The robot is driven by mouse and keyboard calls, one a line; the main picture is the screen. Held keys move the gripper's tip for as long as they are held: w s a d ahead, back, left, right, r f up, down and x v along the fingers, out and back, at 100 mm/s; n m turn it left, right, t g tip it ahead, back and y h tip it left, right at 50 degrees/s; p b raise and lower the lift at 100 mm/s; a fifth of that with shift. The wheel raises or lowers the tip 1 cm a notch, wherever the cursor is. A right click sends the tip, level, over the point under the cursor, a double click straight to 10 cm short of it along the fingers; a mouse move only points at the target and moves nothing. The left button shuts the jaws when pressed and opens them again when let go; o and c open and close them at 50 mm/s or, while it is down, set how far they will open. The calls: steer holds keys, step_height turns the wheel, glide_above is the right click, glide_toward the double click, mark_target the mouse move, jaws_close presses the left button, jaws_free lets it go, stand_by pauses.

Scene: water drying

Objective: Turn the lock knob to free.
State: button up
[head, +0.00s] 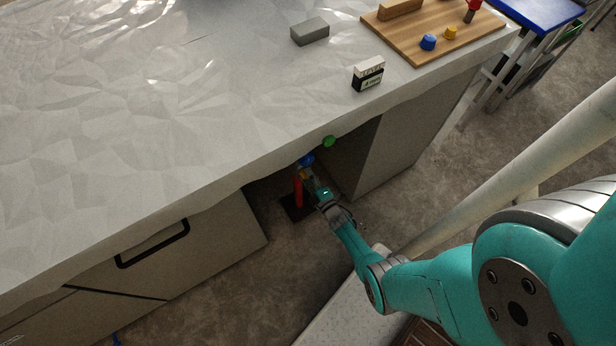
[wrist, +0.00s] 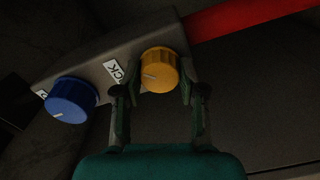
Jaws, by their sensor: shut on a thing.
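The yellow knob (wrist: 160,66) sits on a grey panel (wrist: 110,45) beside a white label whose visible letters read "CK". A pale pointer line on its face points left in the wrist view. My gripper (wrist: 157,88) is shut on the yellow knob, one finger at each side. A blue knob (wrist: 72,98) is on the same panel to the left, with a partly hidden label. In the head view my gripper (head: 308,182) reaches under the counter edge, where the blue knob (head: 307,158) shows.
A red post (head: 298,190) stands on a dark base beside my gripper. A green knob (head: 329,141) is at the counter edge (head: 270,155). Cabinets flank the opening. A grey block (head: 310,31), a small black-and-white box (head: 368,74) and a wooden board (head: 415,50) lie on the counter.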

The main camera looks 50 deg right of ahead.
steer(key=n, duration=0.4)
steer(key=shift+n, duration=0.3)
steer(key=n, duration=0.4)
steer(key=shift+n, duration=0.3)
steer(key=o, duration=1.1)
steer(key=shift+w, duration=0.1)
steer(key=shift+o, duration=0.2)
steer(key=v, duration=1.2)
